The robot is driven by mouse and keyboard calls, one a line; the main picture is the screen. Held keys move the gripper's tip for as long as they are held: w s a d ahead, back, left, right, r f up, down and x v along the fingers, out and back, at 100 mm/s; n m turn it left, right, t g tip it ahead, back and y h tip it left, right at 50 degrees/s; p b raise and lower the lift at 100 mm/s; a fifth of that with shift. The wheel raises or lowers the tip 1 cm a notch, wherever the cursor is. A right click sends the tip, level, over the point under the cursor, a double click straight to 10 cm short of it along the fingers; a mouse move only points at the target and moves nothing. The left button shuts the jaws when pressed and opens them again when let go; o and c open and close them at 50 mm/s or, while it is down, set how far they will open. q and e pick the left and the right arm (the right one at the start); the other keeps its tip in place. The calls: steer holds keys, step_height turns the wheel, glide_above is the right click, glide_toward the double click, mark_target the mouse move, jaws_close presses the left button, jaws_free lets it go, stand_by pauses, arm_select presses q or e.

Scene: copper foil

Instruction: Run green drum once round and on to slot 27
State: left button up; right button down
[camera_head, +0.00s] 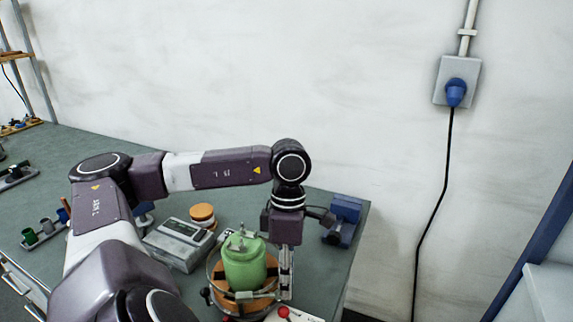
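The green drum (244,264) stands upright with grey metal fittings on its top. It sits on a round orange-brown base (256,305) with a dark ring around it, near the table's front edge. My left gripper (286,284) points down just right of the drum, at the ring's right side. Its fingers are small, and I cannot tell whether they are open, shut or touching anything. No slot numbers can be read. My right gripper is not in view.
A grey box with a display (180,244) and an orange-topped round item (202,214) stand left of the drum. A blue vise-like object (344,220) is at the table's right edge. A red knob (283,312) is at the bottom. My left arm spans the table.

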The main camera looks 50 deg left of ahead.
arm_select(q)
step_height(320, 180, up, 11)
steer(key=w+a, duration=0.1)
steer(key=shift+w+a+r, duration=0.2)
steer(key=shift+w+a, duration=0.1)
stand_by(0.4)
steer(key=shift+r, duration=0.15)
steer(key=shift+s, duration=0.1)
stand_by(0.7)
